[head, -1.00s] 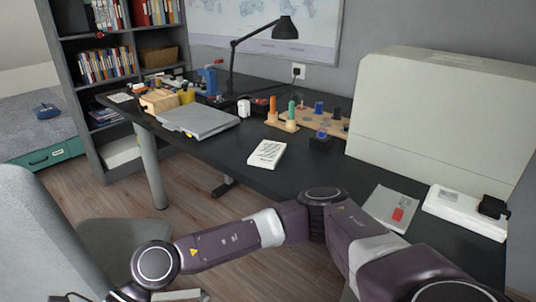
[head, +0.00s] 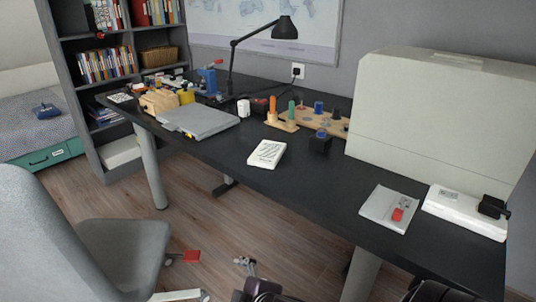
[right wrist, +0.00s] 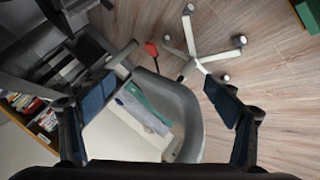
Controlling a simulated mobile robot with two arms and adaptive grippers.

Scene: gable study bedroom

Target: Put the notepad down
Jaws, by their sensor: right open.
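The notepad (head: 267,153), a small white pad with dark writing on its top, lies flat on the dark desk (head: 300,190) near its front edge. No gripper touches it. In the right wrist view my right gripper (right wrist: 160,100) is open, its two blue-padded fingers wide apart with nothing between them. Behind them show the grey chair and the wooden floor; the notepad cannot be made out there. My left gripper is not in view.
A closed grey laptop (head: 197,121) lies left of the notepad, and a pegboard toy (head: 305,123) is behind it. A grey pad with a red item (head: 389,208) and a white box (head: 464,212) lie right. A grey chair (head: 125,250) stands in front left.

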